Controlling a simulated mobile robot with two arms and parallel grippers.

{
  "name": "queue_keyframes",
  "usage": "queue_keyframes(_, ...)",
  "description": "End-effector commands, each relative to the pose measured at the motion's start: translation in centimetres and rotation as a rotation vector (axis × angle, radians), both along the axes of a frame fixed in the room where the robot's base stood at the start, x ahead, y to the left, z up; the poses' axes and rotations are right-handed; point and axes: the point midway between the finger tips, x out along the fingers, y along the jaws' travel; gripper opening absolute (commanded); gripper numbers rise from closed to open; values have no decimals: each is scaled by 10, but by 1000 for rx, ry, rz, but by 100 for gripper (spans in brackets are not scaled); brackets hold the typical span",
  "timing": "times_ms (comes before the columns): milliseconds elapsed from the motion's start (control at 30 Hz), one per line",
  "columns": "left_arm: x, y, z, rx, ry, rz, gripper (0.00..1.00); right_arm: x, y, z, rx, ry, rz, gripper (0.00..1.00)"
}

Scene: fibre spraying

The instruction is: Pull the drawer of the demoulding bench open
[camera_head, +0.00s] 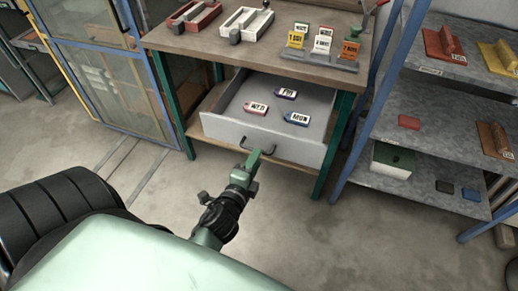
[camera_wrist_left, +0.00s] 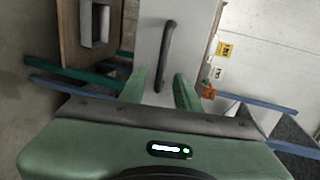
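The demoulding bench (camera_head: 200,47) stands ahead with its drawer (camera_head: 225,128) pulled out, so its inside shows. Several labelled tags lie in it, among them a red one (camera_head: 257,108), a purple one (camera_head: 286,93) and a blue one (camera_head: 297,118). My left gripper (camera_head: 253,158) is just in front of the grey drawer front, near the dark handle. In the left wrist view the dark bar handle (camera_wrist_left: 168,45) lies ahead, its lower end between the two green fingers (camera_wrist_left: 163,80). The fingers are apart; I cannot tell whether they touch the handle. My right gripper is not in view.
Trays (camera_head: 246,22) and label stands (camera_head: 322,45) are on the bench top. A grey shelf rack (camera_head: 440,100) stands at the right, a glazed blue-framed cabinet (camera_head: 100,75) at the left. The floor (camera_head: 290,215) before the drawer is clear apart from my arm.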

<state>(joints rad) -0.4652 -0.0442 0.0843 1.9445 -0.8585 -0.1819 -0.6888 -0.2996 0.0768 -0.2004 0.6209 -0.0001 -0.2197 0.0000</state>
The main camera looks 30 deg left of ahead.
Motion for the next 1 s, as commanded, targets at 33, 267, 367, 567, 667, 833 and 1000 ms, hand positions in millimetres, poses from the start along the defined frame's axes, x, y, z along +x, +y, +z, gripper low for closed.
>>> queue_keyframes(33,-9,-2,0,-1,2,1,32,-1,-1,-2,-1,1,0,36)
queue_keyframes(267,-28,-7,6,1,0,1,32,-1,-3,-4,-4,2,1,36)
queue_keyframes(367,-29,-7,7,1,-1,1,32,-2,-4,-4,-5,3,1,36)
queue_keyframes(567,-29,-7,7,1,-1,1,32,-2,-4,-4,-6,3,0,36)
queue_keyframes(667,-29,-7,7,1,-1,1,32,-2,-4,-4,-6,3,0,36)
queue_keyframes(833,-29,-7,4,-5,3,0,32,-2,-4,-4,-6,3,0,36)
queue_keyframes(1000,-32,-20,-49,-128,78,-1,32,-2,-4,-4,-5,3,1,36)
